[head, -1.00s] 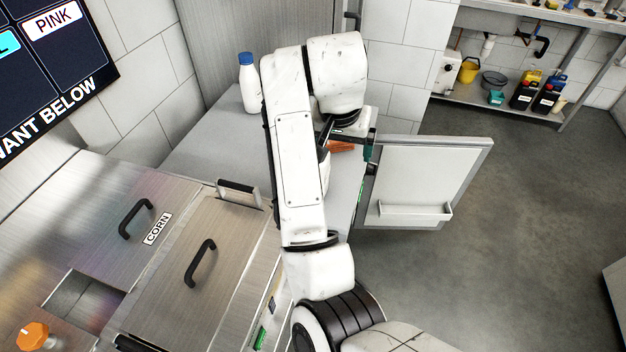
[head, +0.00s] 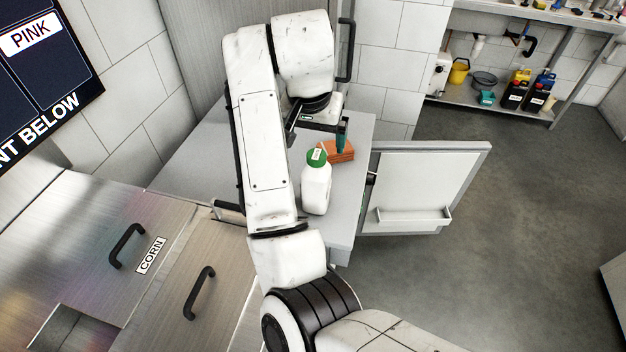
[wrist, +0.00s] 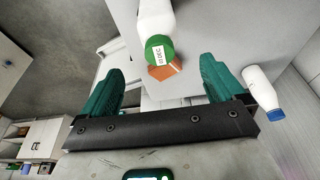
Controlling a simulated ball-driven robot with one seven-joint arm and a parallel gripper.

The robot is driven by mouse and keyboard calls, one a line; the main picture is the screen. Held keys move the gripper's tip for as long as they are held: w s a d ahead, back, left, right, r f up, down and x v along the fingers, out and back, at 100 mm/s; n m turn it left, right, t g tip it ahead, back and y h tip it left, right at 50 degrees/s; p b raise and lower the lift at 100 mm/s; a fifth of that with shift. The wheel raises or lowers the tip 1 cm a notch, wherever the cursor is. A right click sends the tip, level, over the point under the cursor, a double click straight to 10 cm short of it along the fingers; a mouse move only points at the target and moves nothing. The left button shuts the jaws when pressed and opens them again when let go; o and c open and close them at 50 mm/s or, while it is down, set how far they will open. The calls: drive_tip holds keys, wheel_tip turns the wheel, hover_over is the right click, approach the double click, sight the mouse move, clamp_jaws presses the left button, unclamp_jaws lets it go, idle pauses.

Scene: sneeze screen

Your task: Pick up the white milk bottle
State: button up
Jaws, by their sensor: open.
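A white bottle with a green, labelled cap (head: 316,188) stands upright on the grey counter, just right of my forearm in the head view. In the wrist view this bottle (wrist: 155,20) shows between and beyond my two green fingers. A second white bottle, with a blue cap (wrist: 258,88), shows at the right of the wrist view, outside my right finger; my arm hides it in the head view. My gripper (head: 318,135) is open and empty, above the counter near the green-capped bottle. It also shows open in the wrist view (wrist: 161,66).
An orange-brown block (head: 340,152) lies beside the green-capped bottle. The grey counter (head: 190,165) has bare room left of my arm. An open door panel (head: 425,185) stands at its right. A steel unit marked CORN (head: 90,235) is at lower left.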

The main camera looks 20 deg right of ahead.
sight(317, 154)
drive_tip(key=x, duration=0.4)
drive_tip(key=shift+d+f, duration=0.1)
drive_tip(key=shift+f, duration=0.15)
drive_tip(key=shift+p+x, duration=0.4)
drive_tip(key=shift+x, duration=2.5)
drive_tip(key=shift+s, duration=0.1)
clamp_jaws()
